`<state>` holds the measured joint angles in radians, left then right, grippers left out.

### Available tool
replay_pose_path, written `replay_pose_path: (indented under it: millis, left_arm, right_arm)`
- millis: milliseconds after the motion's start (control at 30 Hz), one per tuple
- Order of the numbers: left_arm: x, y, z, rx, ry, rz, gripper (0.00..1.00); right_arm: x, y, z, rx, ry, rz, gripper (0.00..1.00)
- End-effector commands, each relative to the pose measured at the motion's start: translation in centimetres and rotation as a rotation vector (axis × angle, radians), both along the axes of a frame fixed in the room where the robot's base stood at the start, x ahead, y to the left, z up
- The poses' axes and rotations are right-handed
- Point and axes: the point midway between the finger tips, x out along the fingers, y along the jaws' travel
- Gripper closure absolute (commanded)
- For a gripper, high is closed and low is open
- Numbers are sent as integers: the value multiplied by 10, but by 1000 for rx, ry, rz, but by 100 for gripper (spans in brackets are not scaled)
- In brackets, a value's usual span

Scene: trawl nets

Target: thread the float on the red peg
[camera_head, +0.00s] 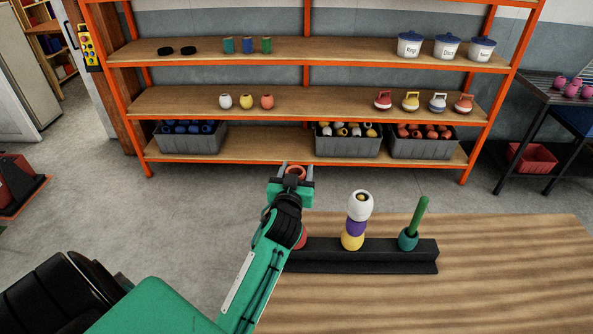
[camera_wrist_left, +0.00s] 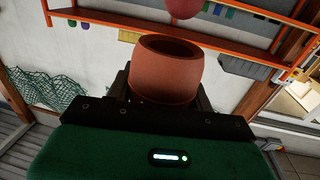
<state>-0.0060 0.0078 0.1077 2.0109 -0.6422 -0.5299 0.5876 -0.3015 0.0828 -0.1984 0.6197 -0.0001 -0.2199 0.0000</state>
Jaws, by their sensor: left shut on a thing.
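My left gripper (camera_head: 294,172) is shut on an orange-red float (camera_head: 296,169), raised above the black rack (camera_head: 360,262). In the left wrist view, the float (camera_wrist_left: 166,74) sits between the fingers with its wide hole showing. A rounded red thing (camera_wrist_left: 183,7) lies just beyond the hole, cut by the picture's top edge; I cannot tell what it is. In the head view, a red piece (camera_head: 302,237) shows at the rack's left end. My arm hides most of it, and the red peg is not clearly visible. My right gripper is not in view.
The rack's middle carries stacked yellow (camera_head: 352,241), purple (camera_head: 355,227) and white (camera_head: 360,205) floats. A teal float (camera_head: 408,240) sits around the green peg (camera_head: 418,216) at right. The wooden table (camera_head: 510,285) is clear right of the rack. Orange-framed shelves (camera_head: 300,150) stand behind.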

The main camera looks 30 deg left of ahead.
Motion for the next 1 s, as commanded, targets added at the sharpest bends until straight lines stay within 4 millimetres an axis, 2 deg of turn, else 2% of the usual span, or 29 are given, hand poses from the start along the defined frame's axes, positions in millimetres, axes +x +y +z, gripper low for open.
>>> replay_pose_path:
  millis: [33, 300, 800, 1000]
  left_arm:
    - [0, 0, -7, 1, 0, 0, 73]
    - [0, 0, -26, 0, 0, 0, 73]
    - [0, 0, -60, 0, 0, 0, 73]
    - [0, 0, -65, 0, 0, 0, 73]
  right_arm:
    - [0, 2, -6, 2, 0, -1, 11]
    - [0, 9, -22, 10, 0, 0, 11]
    - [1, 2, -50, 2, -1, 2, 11]
    - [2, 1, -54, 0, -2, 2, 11]
